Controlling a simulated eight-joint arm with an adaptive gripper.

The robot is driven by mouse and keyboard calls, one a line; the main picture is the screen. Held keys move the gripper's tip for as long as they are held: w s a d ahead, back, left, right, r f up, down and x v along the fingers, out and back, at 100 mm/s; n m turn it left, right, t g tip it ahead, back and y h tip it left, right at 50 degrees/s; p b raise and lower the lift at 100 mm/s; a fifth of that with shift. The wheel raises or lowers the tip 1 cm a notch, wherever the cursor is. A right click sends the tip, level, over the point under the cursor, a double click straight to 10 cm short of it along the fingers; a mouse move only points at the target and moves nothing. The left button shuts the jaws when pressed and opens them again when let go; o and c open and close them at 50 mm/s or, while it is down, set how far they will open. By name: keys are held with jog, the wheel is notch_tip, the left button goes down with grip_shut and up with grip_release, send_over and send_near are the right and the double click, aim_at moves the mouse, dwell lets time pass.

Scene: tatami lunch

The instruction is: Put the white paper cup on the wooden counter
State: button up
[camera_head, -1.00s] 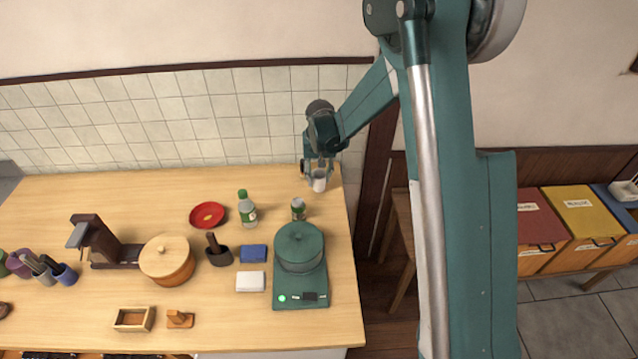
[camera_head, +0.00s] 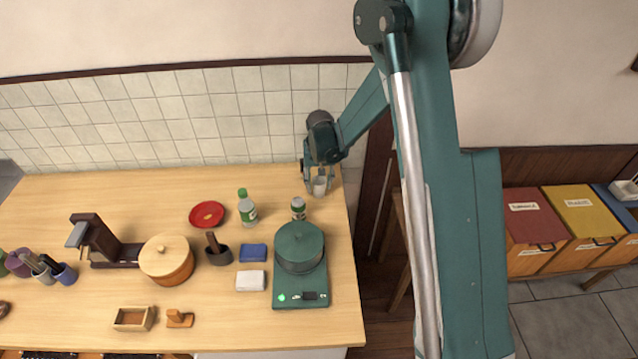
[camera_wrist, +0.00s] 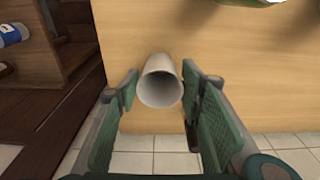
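The white paper cup (camera_head: 319,187) is upright at the back right corner of the wooden counter (camera_head: 110,200), and its base appears to rest on the wood. My gripper (camera_head: 318,182) points down over it, with one finger on each side. In the wrist view the cup (camera_wrist: 160,85) shows its open mouth between the two green finger pads of my gripper (camera_wrist: 160,80). The fingers look spread, with narrow gaps beside the cup. The fingers partly hide the cup's sides in the head view.
A green-capped bottle (camera_head: 247,208), a small jar (camera_head: 298,208) and a green pot (camera_head: 299,246) on a scale stand in front of the cup. A red plate (camera_head: 207,214) lies to the left. The tiled wall (camera_head: 230,115) is close behind; the counter's right edge is near.

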jog(key=shift+o, duration=0.8)
jog(key=shift+r, duration=0.2)
notch_tip(320, 180, up, 12)
jog(key=s, duration=0.1)
jog(key=shift+s, duration=0.25)
jog(key=shift+f, duration=0.1)
dwell(0.7)
